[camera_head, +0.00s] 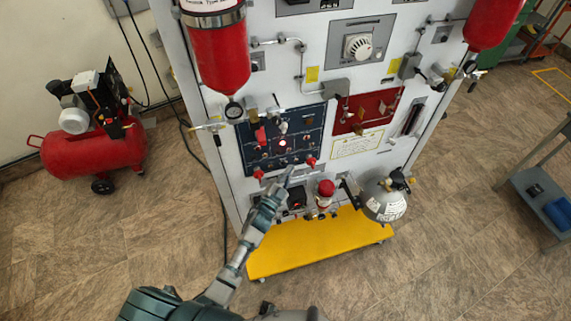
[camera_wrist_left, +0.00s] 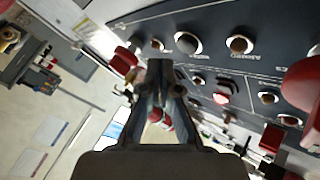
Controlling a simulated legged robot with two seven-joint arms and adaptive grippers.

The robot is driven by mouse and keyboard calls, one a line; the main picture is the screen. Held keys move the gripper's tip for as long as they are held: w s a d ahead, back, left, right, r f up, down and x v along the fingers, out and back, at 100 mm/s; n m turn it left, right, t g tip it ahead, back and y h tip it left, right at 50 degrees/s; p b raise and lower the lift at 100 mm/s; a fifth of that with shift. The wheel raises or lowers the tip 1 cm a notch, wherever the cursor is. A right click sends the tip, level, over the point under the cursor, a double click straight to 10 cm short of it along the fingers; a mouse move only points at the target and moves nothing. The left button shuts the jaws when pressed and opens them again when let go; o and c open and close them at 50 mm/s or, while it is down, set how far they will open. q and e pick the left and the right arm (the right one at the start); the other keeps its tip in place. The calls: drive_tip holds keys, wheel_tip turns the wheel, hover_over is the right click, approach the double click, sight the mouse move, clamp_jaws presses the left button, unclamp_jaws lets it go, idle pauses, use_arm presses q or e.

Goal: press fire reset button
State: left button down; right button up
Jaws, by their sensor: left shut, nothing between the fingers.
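The dark blue control panel (camera_head: 260,156) is on the front of the white trainer cabinet and carries several knobs, buttons and red-handled parts. A lit red button (camera_head: 283,143) glows near its middle; I cannot read which control is labelled fire reset. In the left wrist view, a lit red button (camera_wrist_left: 222,98) shows right of my fingers. My left gripper (camera_head: 289,172) is shut and empty, its tips at the panel's lower edge, below the lit button. Its fingertips also show in the left wrist view (camera_wrist_left: 160,68), apart from that button. My right gripper is not in view.
Two red cylinders (camera_head: 218,55) hang on the cabinet front. A red knob (camera_head: 326,188) and a grey round vessel (camera_head: 384,201) stick out right of my left gripper. A yellow base (camera_head: 312,243) juts out below. A red compressor (camera_head: 95,150) stands at the left.

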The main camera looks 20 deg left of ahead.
use_arm(q)
drive_tip(key=shift+a+f, duration=0.1)
drive_tip(key=shift+a, duration=0.6)
drive_tip(key=shift+w, duration=0.15)
drive_tip(key=shift+w+d, duration=0.1)
drive_tip(key=shift+d, duration=0.2)
drive_tip(key=shift+w+a, duration=0.15)
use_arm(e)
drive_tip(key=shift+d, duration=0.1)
